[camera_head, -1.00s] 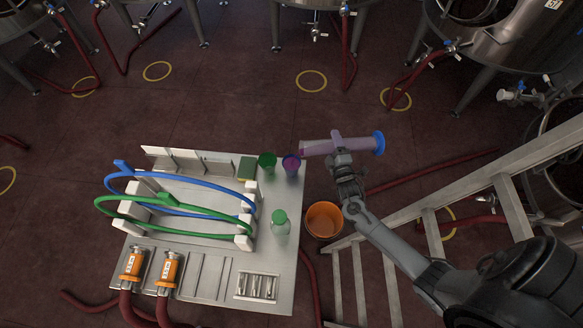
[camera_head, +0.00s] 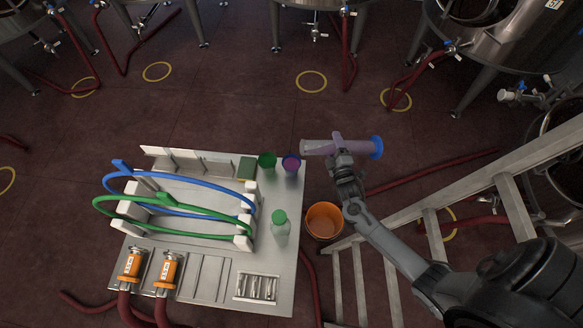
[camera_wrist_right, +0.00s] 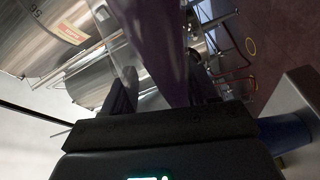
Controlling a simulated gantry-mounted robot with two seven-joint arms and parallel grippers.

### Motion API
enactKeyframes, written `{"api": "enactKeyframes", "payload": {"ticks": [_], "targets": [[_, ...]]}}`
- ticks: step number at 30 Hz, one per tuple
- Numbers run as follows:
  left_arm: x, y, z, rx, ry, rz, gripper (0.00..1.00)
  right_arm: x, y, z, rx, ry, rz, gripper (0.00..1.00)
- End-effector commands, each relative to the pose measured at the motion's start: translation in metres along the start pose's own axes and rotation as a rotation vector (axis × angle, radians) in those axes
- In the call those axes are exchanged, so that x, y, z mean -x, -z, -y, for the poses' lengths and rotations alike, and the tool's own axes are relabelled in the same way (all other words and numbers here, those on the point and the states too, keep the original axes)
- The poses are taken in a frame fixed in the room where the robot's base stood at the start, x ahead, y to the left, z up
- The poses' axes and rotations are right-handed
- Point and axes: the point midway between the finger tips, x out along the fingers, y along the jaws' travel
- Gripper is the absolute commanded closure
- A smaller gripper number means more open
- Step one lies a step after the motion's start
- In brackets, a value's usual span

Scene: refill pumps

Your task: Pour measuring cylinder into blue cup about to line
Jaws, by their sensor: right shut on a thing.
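The measuring cylinder (camera_head: 318,147) is clear with a blue base and lies nearly horizontal in the air, its mouth to the left. Purple liquid shows in its middle and base end; the mouth end looks clear. My right gripper (camera_head: 340,148) is shut on the cylinder's middle. In the right wrist view, the cylinder (camera_wrist_right: 165,45) stands between the fingers of my right gripper (camera_wrist_right: 165,95). The blue cup (camera_head: 291,172) stands upright on the table's far right corner, with purple liquid inside. The cylinder's mouth is just above and right of the cup. The cup's line cannot be made out.
A green cup (camera_head: 267,160) stands left of the blue cup. A green-capped bottle (camera_head: 280,224) stands nearer on the table (camera_head: 262,262). An orange bucket (camera_head: 324,221) is right of the table, beside a ladder (camera_head: 430,215). Blue and green hoses arch over the rack.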

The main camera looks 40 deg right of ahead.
Motion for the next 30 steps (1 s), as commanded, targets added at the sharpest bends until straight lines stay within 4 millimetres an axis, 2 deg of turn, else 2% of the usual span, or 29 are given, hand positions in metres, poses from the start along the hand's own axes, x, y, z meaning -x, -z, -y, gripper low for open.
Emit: {"api": "enactKeyframes", "payload": {"ticks": [3, 13, 21, 25, 30], "targets": [[0.014, 0.004, 0.001, 0.0, 0.0, 0.0, 0.17, 0.0, 0.003, -0.016, -0.115, -0.004, 0.001, 1.0], [0.031, 0.01, 0.001, 0.0, 0.0, -0.001, 0.17, 0.0, 0.002, -0.036, -0.383, -0.004, 0.0, 1.0], [0.058, 0.018, 0.002, 0.0, 0.0, 0.0, 0.17, 0.0, -0.007, -0.07, -0.809, -0.005, -0.001, 1.0], [0.065, 0.021, 0.002, 0.0, 0.0, -0.001, 0.17, 0.0, -0.01, -0.079, -0.961, -0.004, -0.002, 1.0], [0.067, 0.021, 0.002, 0.0, 0.0, -0.001, 0.17, 0.0, -0.012, -0.082, -1.041, -0.002, -0.004, 1.0]]}}
